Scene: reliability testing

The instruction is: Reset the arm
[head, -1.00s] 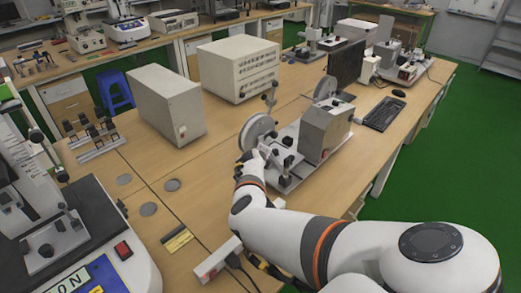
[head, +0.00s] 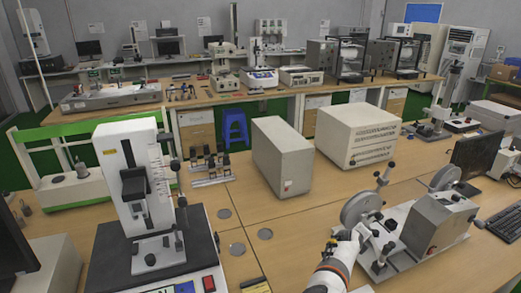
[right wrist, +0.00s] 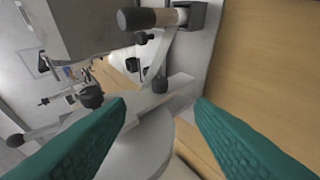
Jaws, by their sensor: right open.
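My right arm (head: 333,268) comes in at the bottom of the head view, with its hand at the grey test machine (head: 432,228) that has two round discs. My right gripper (right wrist: 160,104) is open in the right wrist view, its two green fingers spread apart. The machine's grey disc (right wrist: 140,145) and a metal arm with black knobs (right wrist: 158,85) show between and beyond the fingers. I see nothing held. Whether the fingers touch the machine I cannot tell. My left gripper is in neither view.
The wooden bench (head: 310,225) holds a tall white tester on a black base (head: 155,250) at left. Two grey boxes (head: 282,158) (head: 358,135) stand behind the machine. A monitor (head: 472,160) and keyboard (head: 508,222) are at right.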

